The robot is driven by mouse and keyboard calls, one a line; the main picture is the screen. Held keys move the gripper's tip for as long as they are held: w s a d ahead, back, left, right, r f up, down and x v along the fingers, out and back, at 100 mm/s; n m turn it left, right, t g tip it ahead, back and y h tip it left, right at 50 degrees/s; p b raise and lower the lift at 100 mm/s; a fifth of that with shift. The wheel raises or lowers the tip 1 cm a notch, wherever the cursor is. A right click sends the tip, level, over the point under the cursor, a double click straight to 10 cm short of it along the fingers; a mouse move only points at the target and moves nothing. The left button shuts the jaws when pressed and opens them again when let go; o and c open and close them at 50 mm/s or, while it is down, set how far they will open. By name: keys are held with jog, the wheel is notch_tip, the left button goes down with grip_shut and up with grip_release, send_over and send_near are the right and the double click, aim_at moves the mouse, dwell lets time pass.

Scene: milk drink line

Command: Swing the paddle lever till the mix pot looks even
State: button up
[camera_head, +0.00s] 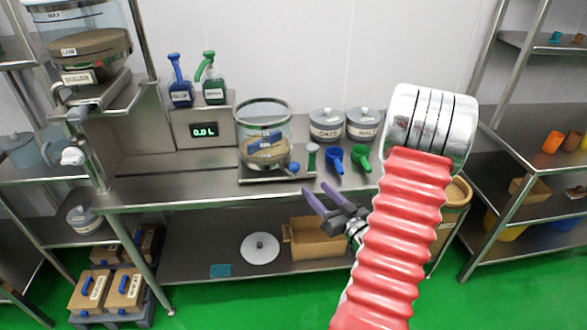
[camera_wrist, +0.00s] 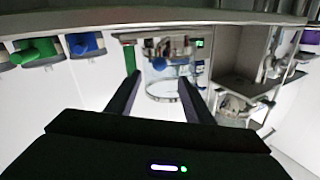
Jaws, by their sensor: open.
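The mix pot (camera_head: 265,125) is a clear round vessel on the steel bench, with a tan, mounded mass low inside and blue-and-white markings on its wall. I cannot tell how even the contents are. A small lever with a blue knob (camera_head: 294,168), apparently the paddle lever, sits at the pot's lower right front. My gripper (camera_head: 315,190) is open and empty, its purple fingers in front of the bench edge, below and right of the knob. In the wrist view the pot (camera_wrist: 166,97) and blue knob (camera_wrist: 159,64) show between my spread fingers (camera_wrist: 160,76), apart from them.
A green-topped upright piece (camera_head: 312,153) stands right of the knob. A blue scoop (camera_head: 334,158) and green scoop (camera_head: 361,157) lie farther right, before two lidded grey pots. A display box (camera_head: 205,130) reading 0.0 L stands left. Shelves flank the bench.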

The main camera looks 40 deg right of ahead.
aim_at(298, 171)
jog(key=w, duration=0.4)
jog(key=w+d, duration=0.1)
jog(key=w, duration=0.4)
jog(key=w+d, duration=0.1)
jog(key=w, duration=0.3)
jog(key=shift+w+d, duration=0.1)
jog(key=shift+w, duration=0.25)
jog(key=shift+c, duration=0.2)
